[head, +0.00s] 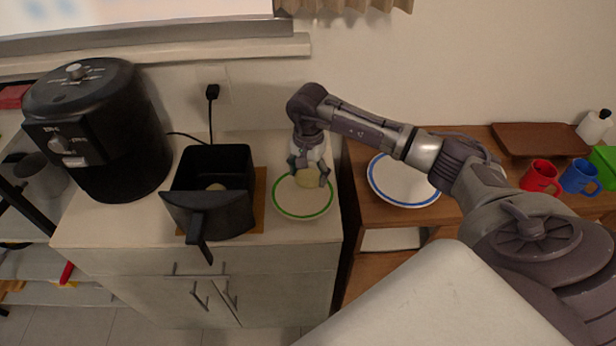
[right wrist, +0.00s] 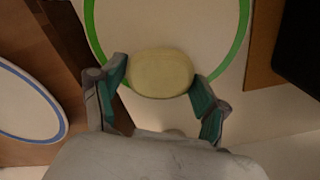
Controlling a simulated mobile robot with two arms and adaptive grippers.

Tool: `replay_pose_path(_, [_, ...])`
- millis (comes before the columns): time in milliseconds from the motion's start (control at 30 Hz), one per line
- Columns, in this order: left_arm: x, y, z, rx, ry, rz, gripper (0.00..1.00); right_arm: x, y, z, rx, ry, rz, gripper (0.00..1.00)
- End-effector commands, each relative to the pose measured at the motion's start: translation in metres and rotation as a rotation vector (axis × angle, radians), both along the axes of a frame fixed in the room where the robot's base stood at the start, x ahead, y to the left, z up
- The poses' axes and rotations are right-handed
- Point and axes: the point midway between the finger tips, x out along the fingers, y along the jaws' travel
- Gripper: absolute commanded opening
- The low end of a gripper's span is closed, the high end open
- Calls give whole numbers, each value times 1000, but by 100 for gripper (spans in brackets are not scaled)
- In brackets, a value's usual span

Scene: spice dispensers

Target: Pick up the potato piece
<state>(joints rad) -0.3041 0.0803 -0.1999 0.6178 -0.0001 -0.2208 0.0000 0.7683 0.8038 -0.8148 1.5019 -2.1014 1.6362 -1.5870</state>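The pale yellow potato piece (head: 307,179) lies over the white plate with a green rim (head: 304,214). It also shows in the right wrist view (right wrist: 160,72). My right gripper (head: 310,172) is over the plate, with its fingers on either side of the potato piece. In the right wrist view the fingers (right wrist: 160,78) are spread apart, with their tips close beside the piece; contact is not clear. Another pale piece (head: 216,187) lies inside the black air fryer basket (head: 211,215). My left gripper is not in view.
The air fryer (head: 97,130) stands left of the basket on the counter. A blue-rimmed plate (head: 402,181) sits on the wooden cabinet beyond my right arm. Red mug (head: 539,177), blue mug (head: 579,177) and a brown tray (head: 541,139) are at far right.

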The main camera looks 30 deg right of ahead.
Motion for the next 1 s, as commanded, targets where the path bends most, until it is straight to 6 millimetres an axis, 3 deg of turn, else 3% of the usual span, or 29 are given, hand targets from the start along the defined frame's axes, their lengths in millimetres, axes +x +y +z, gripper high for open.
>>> replay_pose_path(33, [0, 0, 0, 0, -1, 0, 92, 0, 0, 0, 0, 0, 0, 59])
replay_pose_path(200, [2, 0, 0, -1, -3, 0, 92, 0, 0, 0, 0, 0, 0, 31])
replay_pose_path(233, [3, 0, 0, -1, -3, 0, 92, 0, 0, 1, 0, 0, 0, 29])
replay_pose_path(567, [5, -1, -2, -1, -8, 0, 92, 1, 0, 5, 0, -1, -1, 29])
replay_pose_path(833, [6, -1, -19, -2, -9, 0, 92, 2, -1, 42, -1, -7, 1, 29])
replay_pose_path(1000, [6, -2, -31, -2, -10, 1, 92, -18, -40, 62, -5, -4, -6, 29])
